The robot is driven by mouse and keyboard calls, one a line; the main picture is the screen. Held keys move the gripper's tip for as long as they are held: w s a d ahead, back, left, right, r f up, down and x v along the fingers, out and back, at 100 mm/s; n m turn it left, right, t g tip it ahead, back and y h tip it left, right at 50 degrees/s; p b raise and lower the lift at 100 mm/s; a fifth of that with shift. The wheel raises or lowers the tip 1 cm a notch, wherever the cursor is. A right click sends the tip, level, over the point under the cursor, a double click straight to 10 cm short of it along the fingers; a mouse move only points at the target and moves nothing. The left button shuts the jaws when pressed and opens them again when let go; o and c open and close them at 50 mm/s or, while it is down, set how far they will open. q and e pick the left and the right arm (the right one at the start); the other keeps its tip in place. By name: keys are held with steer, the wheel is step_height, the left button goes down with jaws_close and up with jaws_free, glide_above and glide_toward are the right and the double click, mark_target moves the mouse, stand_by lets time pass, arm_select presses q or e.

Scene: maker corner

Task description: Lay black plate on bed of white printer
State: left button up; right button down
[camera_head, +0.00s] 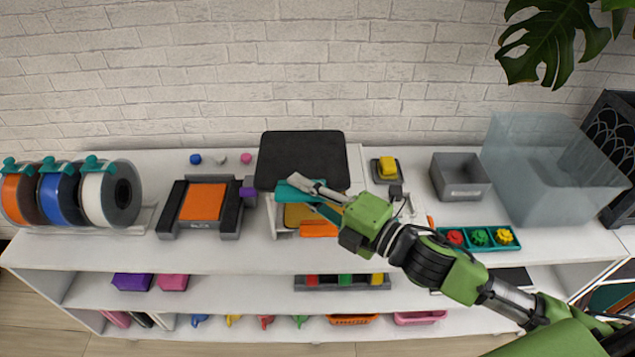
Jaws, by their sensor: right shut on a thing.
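The black plate (302,155) is a dark rounded square above the back of the white printer (282,229), near the wall. My right gripper (296,187) reaches in from the right and is shut at the plate's front edge. The plate looks held over the printer; I cannot tell whether its far side touches anything. The white printer's bed shows yellow-orange (298,215) below my fingers and is partly hidden by them and the plate. My left gripper is not in view.
A black printer with an orange plate (203,202) stands left, beside filament spools (105,193). To the right are a small scale with a yellow piece (388,167), a grey bin (461,177), a clear box (545,165) and a teal tray (447,240). The brick wall is close behind.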

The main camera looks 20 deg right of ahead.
mark_target(311, 177)
steer(key=w, duration=0.1)
steer(key=w+d+f, duration=0.1)
steer(key=w+d+p, duration=0.1)
steer(key=shift+w+d+f, duration=0.25)
steer(key=shift+w+f, duration=0.05)
steer(key=shift+w, duration=0.1)
steer(key=w+d+f+p, duration=0.2)
steer(key=w+f, duration=0.2)
steer(key=f, duration=0.5)
steer(key=shift+w+d, duration=0.15)
steer(key=shift+d, duration=0.25)
steer(key=c, duration=2)
jaws_free()
steer(key=shift+f, duration=0.1)
